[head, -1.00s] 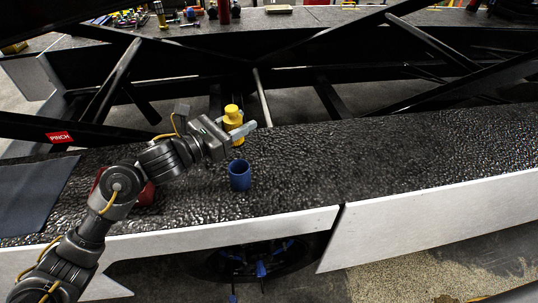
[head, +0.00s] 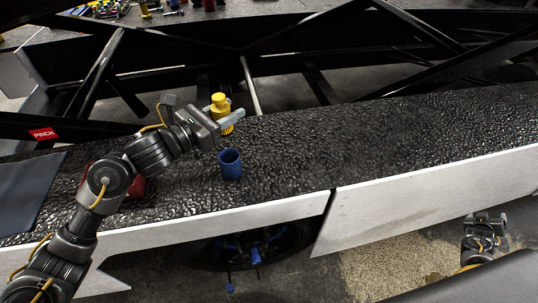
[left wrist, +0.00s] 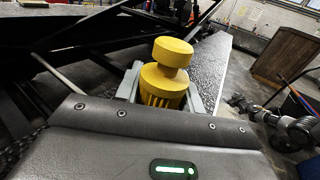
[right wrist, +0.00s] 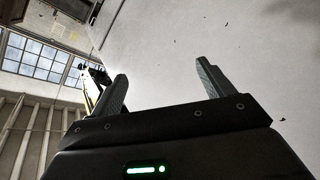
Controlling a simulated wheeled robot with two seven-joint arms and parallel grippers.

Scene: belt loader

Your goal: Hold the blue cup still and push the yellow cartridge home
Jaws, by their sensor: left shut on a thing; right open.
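The blue cup (head: 230,166) stands upright on the dark textured deck, its open top facing up and nothing seen sticking out of it. The yellow cartridge (head: 222,112), with a round knob on top and a ribbed lower body, is upright behind the cup and apart from it. My left gripper (head: 232,121) is shut on the cartridge; the left wrist view shows the cartridge (left wrist: 165,75) between the fingers. Whether its base touches the deck is hard to tell. My right gripper (head: 490,219) is open and empty, low at the right, off the deck; its spread fingers show in the right wrist view (right wrist: 160,95).
The dark deck (head: 380,130) is clear to the right of the cup. A white side panel (head: 430,195) runs along its front edge. Black frame bars (head: 310,40) cross behind. A red object (head: 131,187) sits partly behind my left arm, near a dark mat (head: 28,190).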

